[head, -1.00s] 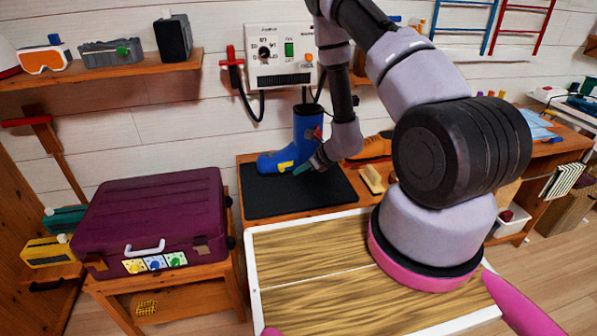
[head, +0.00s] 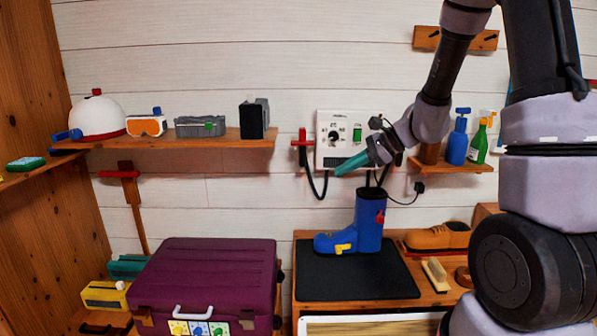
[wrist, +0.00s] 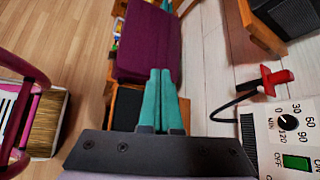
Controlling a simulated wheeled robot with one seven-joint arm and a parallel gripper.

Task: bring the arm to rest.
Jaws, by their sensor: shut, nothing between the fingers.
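My gripper (head: 352,164) is raised in front of the wall, left of my wrist and over the blue boot. Its teal fingers are together and empty; they also show side by side in the wrist view (wrist: 159,100). My arm comes down from the upper right in the head view. The gripper overlaps the lower part of the white control box (head: 335,128) in the picture; I cannot tell how far apart they are. The blue boot (head: 368,225) stands upright on the black mat (head: 340,283), apart from the gripper.
A purple suitcase (head: 205,275) sits at the lower left. A wooden shelf (head: 180,142) on the left holds goggles and boxes. A small shelf (head: 455,166) holds spray bottles near my arm. A brown shoe (head: 437,237) and a brush (head: 435,275) lie right of the mat.

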